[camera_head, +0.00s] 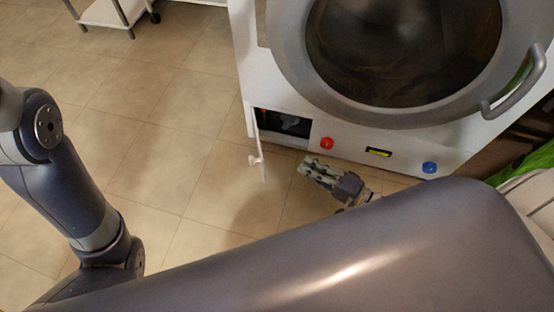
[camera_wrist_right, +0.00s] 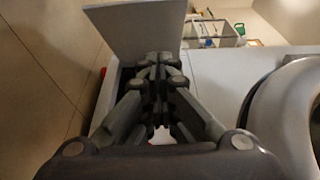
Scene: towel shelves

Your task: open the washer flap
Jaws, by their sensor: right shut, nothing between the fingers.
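The white washer (camera_head: 340,140) stands at the top right of the head view. Its small flap (camera_head: 260,145) sits low at the front's left corner and stands swung out, hinged on the left, with a small knob on it. A dark recess (camera_head: 288,124) with pale parts inside shows beside it. My right gripper (camera_head: 303,168) is shut and empty, low in front of the washer, to the right of the flap and apart from it. In the right wrist view the flap (camera_wrist_right: 135,27) is a pale panel beyond the shut fingers (camera_wrist_right: 158,62). My left gripper is out of view.
A red button (camera_head: 327,143), a small display (camera_head: 379,152) and a blue button (camera_head: 430,167) lie right of the recess. The round door (camera_head: 290,70) is above. A white cart (camera_head: 110,12) stands far left. The tiled floor left of the washer is clear.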

